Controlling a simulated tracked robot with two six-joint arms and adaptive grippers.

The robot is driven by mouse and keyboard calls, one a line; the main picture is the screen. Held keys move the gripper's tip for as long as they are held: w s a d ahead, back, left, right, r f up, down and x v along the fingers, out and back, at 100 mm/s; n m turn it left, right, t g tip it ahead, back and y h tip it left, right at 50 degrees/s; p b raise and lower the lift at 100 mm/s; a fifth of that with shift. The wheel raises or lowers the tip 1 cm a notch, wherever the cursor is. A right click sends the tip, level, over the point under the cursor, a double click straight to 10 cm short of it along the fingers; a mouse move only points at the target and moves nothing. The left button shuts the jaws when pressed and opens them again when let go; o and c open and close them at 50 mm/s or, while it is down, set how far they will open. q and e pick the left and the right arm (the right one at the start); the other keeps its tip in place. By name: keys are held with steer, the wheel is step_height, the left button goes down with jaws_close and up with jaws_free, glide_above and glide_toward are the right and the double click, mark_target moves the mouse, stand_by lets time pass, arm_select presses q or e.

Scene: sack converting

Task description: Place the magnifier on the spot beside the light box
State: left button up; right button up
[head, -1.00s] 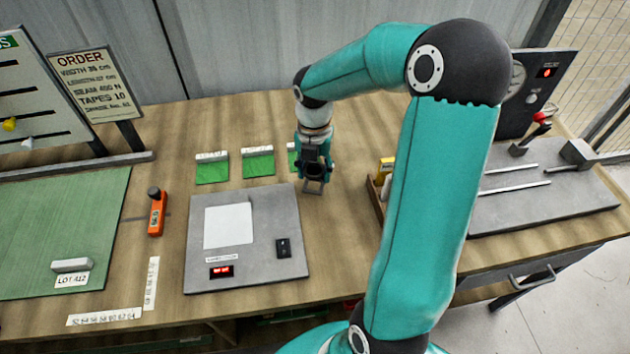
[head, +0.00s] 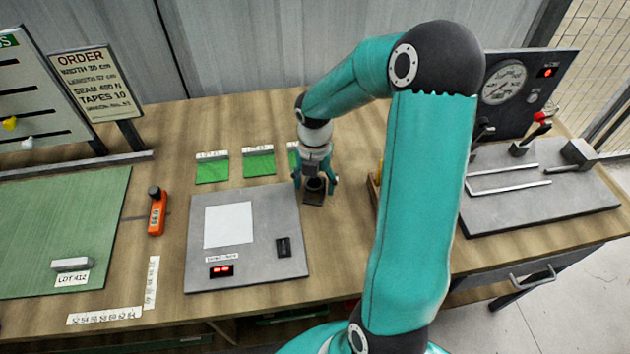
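The light box (head: 258,258) is a grey slab with a white lit square, a switch and a red display, lying flat on the bench. A small dark magnifier (head: 314,198) sits at the light box's right edge, near its back right corner. It appears to rest on the bench, just beside the slab. My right gripper (head: 315,184) is above it, pointing down, with its fingers spread to either side of the magnifier. The fingers look apart from it. The spot under the magnifier is hidden. My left gripper is not in view.
Several green sample swatches (head: 258,163) lie behind the light box. An orange handheld tool (head: 157,212) and a green mat (head: 60,220) are to the left. A tester with a gauge (head: 504,82) stands at the right. My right arm hides part of a wooden tray.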

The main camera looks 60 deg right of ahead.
mark_target(314, 181)
step_height(314, 181, up, 12)
steer(key=shift+r, duration=0.15)
stand_by(0.7)
stand_by(0.4)
